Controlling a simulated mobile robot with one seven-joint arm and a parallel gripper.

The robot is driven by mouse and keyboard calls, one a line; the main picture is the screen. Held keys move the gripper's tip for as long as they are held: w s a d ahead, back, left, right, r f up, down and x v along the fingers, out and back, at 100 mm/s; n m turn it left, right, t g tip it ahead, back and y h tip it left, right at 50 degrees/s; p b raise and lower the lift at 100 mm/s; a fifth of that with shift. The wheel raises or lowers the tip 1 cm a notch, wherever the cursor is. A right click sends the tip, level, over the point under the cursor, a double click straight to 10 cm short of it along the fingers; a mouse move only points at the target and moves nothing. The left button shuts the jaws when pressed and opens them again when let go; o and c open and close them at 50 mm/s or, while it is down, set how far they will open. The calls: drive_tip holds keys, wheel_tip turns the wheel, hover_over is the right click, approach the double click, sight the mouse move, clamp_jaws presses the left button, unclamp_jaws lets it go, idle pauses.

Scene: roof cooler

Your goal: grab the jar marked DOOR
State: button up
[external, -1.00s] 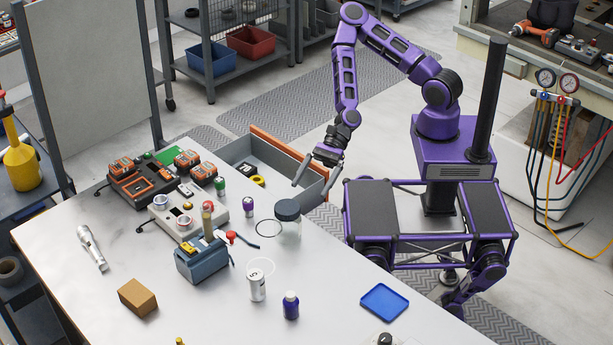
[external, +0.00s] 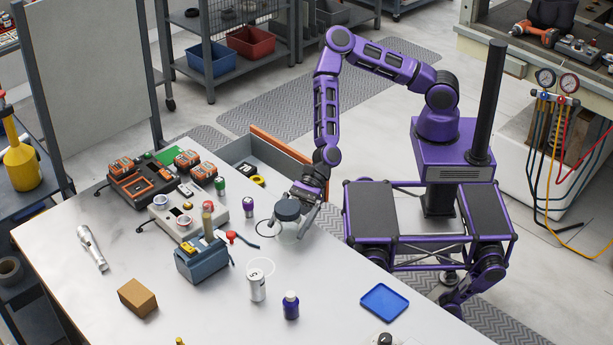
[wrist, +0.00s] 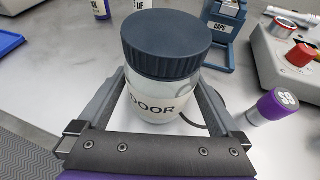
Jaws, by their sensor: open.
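The jar marked DOOR (wrist: 160,82) stands upright on the table, with a dark blue-grey lid and a clear body with a pale label. In the external view its lid (external: 287,210) shows near the table edge by the drawer, and its body is partly hidden. My gripper (external: 289,225) is open around the jar, one finger on each side. I cannot tell if either finger touches the glass.
A blue caps bin (external: 203,262), a white can (external: 257,285), a dark blue bottle (external: 291,306) and a blue tray (external: 384,301) are on the table. An open drawer (external: 268,155) sits behind.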

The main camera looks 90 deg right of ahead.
sight(281, 236)
drive_tip(key=shift+x, duration=1.8)
drive_tip(key=c, duration=1.1)
